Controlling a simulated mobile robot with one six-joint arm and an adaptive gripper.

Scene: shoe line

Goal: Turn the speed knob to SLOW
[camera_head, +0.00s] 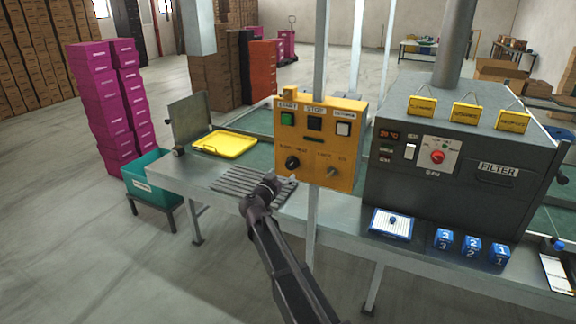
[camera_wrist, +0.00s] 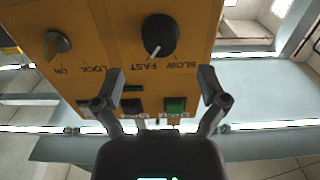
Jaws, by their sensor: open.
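The yellow control box (camera_head: 345,180) stands on a post at the table's edge. Its black speed knob (camera_head: 292,163) is at the lower left of its face. In the wrist view, which shows the panel upside down, the knob (camera_wrist: 163,35) has a white pointer aimed toward the FAST label (camera_wrist: 146,67); the SLOW label (camera_wrist: 184,65) is to the right of it. My gripper (camera_wrist: 160,74) is open and empty, its fingers spread with the knob centred beyond the tips, apart from it. In the head view my gripper (camera_head: 283,180) is just below and left of the knob.
A second knob (camera_head: 332,171), marked LOCK and ON, is to the right on the panel. Green (camera_head: 288,119), black (camera_head: 314,124) and white (camera_head: 343,129) buttons are above. The grey oven (camera_head: 405,190) stands right of the box; a yellow tray (camera_head: 225,144) lies to the left.

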